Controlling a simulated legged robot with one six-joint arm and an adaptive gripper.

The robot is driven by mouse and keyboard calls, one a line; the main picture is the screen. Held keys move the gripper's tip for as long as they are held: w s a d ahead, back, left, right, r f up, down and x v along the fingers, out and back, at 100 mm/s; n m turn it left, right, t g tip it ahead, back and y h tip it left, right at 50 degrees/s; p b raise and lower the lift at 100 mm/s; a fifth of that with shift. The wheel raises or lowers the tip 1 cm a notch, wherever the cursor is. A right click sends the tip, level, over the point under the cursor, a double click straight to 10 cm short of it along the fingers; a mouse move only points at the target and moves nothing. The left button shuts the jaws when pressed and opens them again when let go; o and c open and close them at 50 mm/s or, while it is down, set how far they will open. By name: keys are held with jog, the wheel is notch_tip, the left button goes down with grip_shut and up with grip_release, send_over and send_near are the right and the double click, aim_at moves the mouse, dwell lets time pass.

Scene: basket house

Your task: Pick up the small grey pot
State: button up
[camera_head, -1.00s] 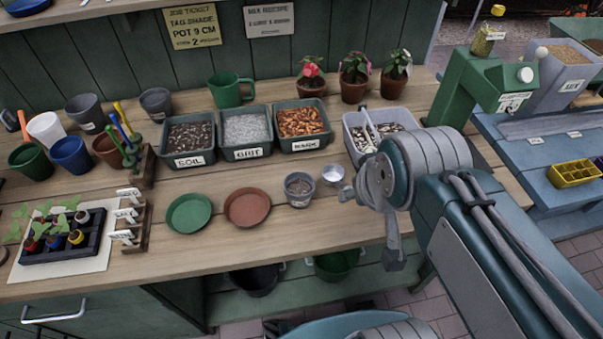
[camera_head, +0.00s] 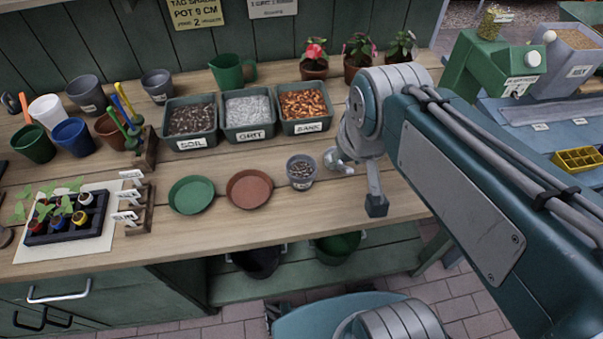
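A small grey pot (camera_head: 301,173) with a pale label and dark contents stands upright on the wooden bench, right of the terracotta saucer. Two other grey pots, one at the left (camera_head: 86,93) and one near the wall (camera_head: 158,86), stand at the back left. My gripper (camera_head: 356,185) is just right of the small labelled pot, pointing down over the bench's front part. Its fingers look spread apart, with nothing visible between them. A gap shows between it and the pot. The arm hides part of the bench behind.
Bins of soil (camera_head: 190,122), grit (camera_head: 248,117) and bark (camera_head: 304,108) stand behind the pot. A green saucer (camera_head: 191,195) and a terracotta saucer (camera_head: 249,189) lie to its left. A seedling tray (camera_head: 66,218) is far left. The bench front is clear.

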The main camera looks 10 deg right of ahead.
jog(key=w+a+f+g, duration=0.2)
jog(key=w+a+f, duration=0.2)
jog(key=w, duration=0.3)
jog(key=n+g, duration=0.1)
jog(key=g, duration=0.1)
send_near(289, 177)
jog(key=shift+w+f, duration=0.45)
jog(key=shift+w, duration=0.3)
jog(key=f, duration=1.1)
jog(key=shift+s+d, duration=0.15)
jog(key=shift+d, duration=0.05)
jog(key=shift+a+r, duration=0.1)
jog(key=shift+a, duration=0.1)
jog(key=shift+c, duration=1.1)
grip_shut()
